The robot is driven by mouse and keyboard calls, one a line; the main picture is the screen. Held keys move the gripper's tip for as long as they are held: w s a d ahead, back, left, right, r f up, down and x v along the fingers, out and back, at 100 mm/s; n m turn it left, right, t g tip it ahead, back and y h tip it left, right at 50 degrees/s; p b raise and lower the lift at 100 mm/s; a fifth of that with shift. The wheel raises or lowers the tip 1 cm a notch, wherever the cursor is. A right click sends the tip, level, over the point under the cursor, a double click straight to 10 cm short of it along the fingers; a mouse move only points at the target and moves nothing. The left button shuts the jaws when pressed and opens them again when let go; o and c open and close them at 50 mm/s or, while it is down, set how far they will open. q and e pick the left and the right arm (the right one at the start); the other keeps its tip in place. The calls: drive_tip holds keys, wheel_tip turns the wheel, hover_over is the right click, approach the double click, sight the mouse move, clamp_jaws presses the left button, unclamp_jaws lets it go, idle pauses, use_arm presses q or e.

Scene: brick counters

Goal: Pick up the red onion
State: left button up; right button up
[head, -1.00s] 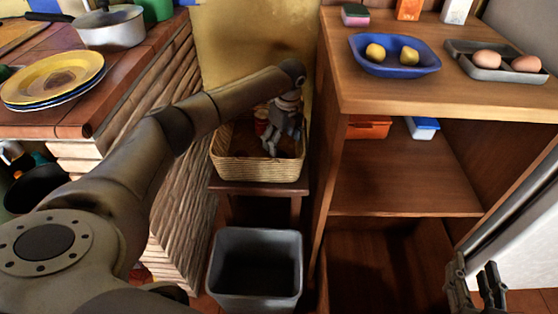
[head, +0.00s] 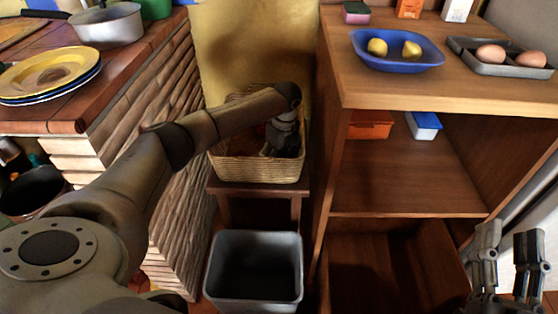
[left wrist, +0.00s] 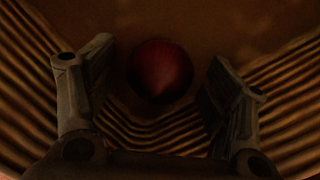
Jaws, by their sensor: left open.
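The red onion (left wrist: 160,70) is a round, dark red ball inside the wicker basket (head: 257,172), which also shows as ribbed walls in the left wrist view (left wrist: 285,80). My left gripper (head: 272,150) reaches down into the basket. In the left wrist view its two fingers (left wrist: 160,62) are spread wide, with the onion showing in the gap between them, touching neither. In the head view my arm and gripper cover much of the basket's inside, and I cannot make out the onion there. My right gripper (head: 507,245) is open and empty at the lower right.
The basket stands on a small wooden stool (head: 258,188) between the brick counter (head: 150,130) and a wooden shelf unit (head: 400,190). A grey bin (head: 254,240) stands in front. A blue bowl (head: 396,60) with two yellow fruits is on the shelf top.

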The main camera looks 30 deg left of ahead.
use_arm(q)
drive_tip(key=c, duration=1.1)
drive_tip(key=shift+r, duration=0.15)
